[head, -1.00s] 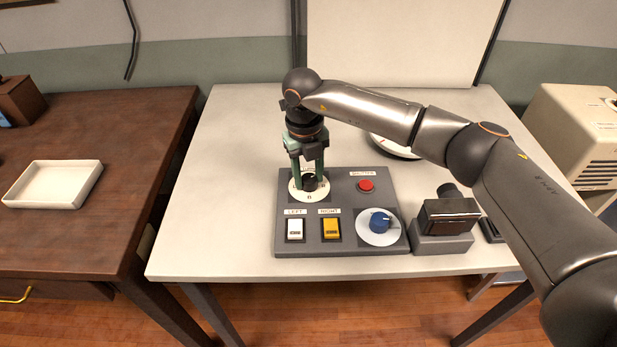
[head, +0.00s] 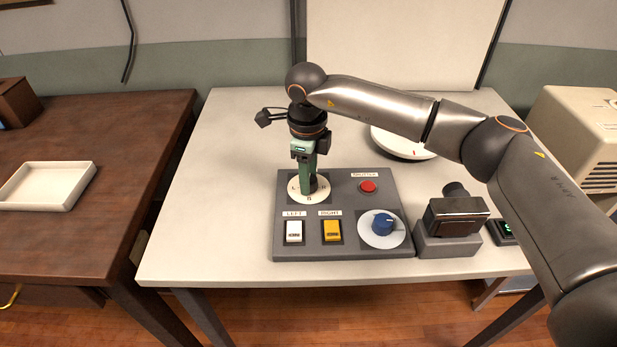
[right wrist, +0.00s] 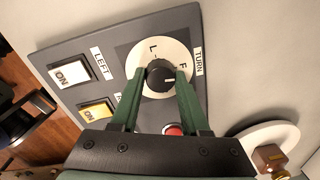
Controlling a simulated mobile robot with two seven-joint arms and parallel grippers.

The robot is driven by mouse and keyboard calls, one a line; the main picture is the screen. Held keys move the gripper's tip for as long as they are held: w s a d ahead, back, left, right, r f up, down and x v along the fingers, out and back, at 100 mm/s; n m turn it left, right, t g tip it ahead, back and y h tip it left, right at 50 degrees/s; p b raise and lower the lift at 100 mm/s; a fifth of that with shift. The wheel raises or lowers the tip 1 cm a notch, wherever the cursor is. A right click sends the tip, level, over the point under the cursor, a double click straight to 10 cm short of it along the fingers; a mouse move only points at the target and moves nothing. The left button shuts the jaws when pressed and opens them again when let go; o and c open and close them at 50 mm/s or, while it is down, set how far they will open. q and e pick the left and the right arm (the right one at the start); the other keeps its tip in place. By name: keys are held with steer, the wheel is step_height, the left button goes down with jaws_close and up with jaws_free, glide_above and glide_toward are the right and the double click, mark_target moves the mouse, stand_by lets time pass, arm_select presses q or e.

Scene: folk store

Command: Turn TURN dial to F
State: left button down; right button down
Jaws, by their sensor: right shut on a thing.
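The TURN dial is a black knob (right wrist: 158,74) on a white lettered disc (right wrist: 133,73), at the back left of the grey control panel (head: 345,184). My right gripper (head: 309,190) comes down from above with its green fingers shut on the knob. In the right wrist view the fingers (right wrist: 160,82) hold the knob's two sides. The letters L and F show on the disc beyond the knob. A short white mark on the knob faces right in that view, close to F; I cannot tell whether it lines up exactly. My left gripper is out of view.
The panel also carries a red button (head: 369,187), a white LEFT switch (head: 294,231), a yellow RIGHT switch (head: 332,230) and a blue knob (head: 382,223). A dark boxy device (head: 456,217) stands right of the panel. A round white dish (head: 402,145) lies behind it.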

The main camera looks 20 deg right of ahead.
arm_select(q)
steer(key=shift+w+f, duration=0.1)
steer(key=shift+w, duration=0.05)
arm_select(e)
steer(key=shift+n, duration=0.6)
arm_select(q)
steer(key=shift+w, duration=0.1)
arm_select(e)
steer(key=shift+c, duration=1.9)
jaws_free()
step_height(320, 180, up, 13)
steer(key=shift+s+a+f, duration=0.15)
steer(key=shift+s+f, duration=0.05)
steer(key=shift+s, duration=0.1)
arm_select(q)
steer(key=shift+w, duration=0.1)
